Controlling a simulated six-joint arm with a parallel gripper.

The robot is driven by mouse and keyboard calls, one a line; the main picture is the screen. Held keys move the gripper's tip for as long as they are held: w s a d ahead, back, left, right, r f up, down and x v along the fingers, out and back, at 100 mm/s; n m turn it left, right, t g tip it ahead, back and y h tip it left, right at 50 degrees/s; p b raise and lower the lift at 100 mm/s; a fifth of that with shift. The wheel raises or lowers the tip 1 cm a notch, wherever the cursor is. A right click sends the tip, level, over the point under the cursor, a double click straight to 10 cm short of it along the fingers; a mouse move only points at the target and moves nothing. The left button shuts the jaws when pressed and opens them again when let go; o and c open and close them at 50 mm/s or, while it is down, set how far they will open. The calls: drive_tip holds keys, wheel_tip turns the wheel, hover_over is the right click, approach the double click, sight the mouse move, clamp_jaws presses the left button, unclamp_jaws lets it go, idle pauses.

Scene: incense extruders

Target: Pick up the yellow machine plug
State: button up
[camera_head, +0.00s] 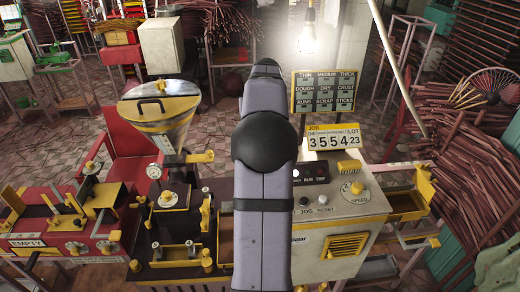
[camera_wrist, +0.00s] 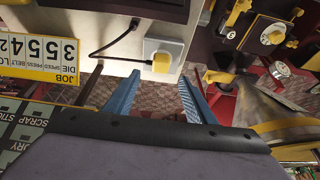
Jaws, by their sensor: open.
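A black cable (camera_wrist: 110,42) loops beside the socket. My gripper (camera_wrist: 158,78) is open, its two blue fingers spread wide and pointing toward the plug. The plug appears between the lines of the fingers, just beyond their tips. No contact is visible, and the remaining distance is hard to judge. In the head view my arm covers the middle, and I cannot make out the plug or the fingers.
The job counter sign (camera_head: 333,141) stands at the machine's back edge, and also shows at left in the wrist view (camera_wrist: 38,55). The pale control cabinet (camera_head: 325,245) is right of my arm. A metal hopper (camera_head: 160,110) stands left. A lit bulb (camera_head: 309,35) hangs behind.

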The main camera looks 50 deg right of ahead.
drive_tip(key=shift+p+x, duration=2.15)
drive_tip(key=shift+x, duration=1.5)
drive_tip(key=shift+a+f, duration=0.1)
drive_tip(key=shift+a, duration=0.05)
clamp_jaws()
